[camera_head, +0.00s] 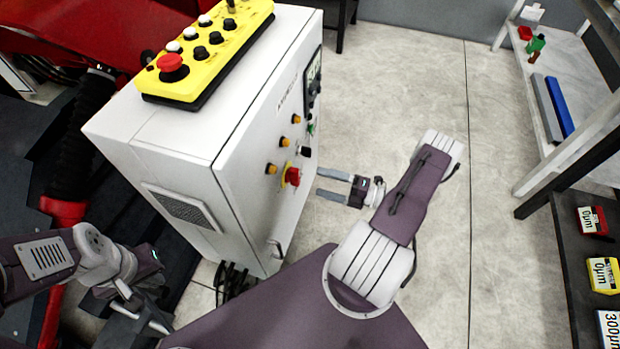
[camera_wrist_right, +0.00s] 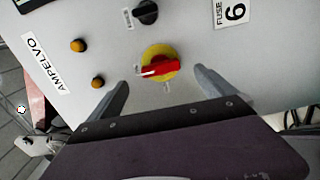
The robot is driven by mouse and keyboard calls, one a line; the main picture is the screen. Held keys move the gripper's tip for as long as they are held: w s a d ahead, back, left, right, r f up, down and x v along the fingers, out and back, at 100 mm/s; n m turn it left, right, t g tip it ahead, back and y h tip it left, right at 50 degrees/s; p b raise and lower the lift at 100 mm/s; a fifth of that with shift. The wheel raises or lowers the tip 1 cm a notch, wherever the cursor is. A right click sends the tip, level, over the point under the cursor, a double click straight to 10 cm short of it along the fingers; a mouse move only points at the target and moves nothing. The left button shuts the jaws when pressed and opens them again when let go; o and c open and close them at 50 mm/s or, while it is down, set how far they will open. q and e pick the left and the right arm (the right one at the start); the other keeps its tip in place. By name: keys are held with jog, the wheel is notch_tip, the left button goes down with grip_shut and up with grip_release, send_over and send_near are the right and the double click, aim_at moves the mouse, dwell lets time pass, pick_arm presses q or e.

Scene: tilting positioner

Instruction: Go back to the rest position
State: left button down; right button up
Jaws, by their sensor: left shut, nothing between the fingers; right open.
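My right gripper (camera_head: 320,182) is open in front of the white control cabinet (camera_head: 185,140), its fingers pointing at the front panel. In the right wrist view, the open fingers (camera_wrist_right: 160,82) stand on either side below a red rotary switch on a yellow disc (camera_wrist_right: 161,66), with nothing visible between them. The same red switch (camera_head: 292,176) shows in the head view, a little left of the fingertips, apart from them. My left gripper (camera_head: 148,318) is at the lower left, shut and empty, low beside the cabinet; its surroundings are dark and partly hidden.
A yellow button box (camera_head: 205,55) with a red mushroom button lies on the cabinet. The panel has orange lamps (camera_head: 270,169) and a handle. A red machine (camera_head: 75,35) is at the left. A shelf (camera_head: 555,100) and labelled boxes (camera_head: 603,275) stand at the right. Open floor (camera_head: 430,80) lies between.

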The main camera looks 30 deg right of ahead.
jog(key=shift+s+d, duration=0.45)
jog(key=shift+s, duration=0.05)
jog(key=shift+a, duration=0.1)
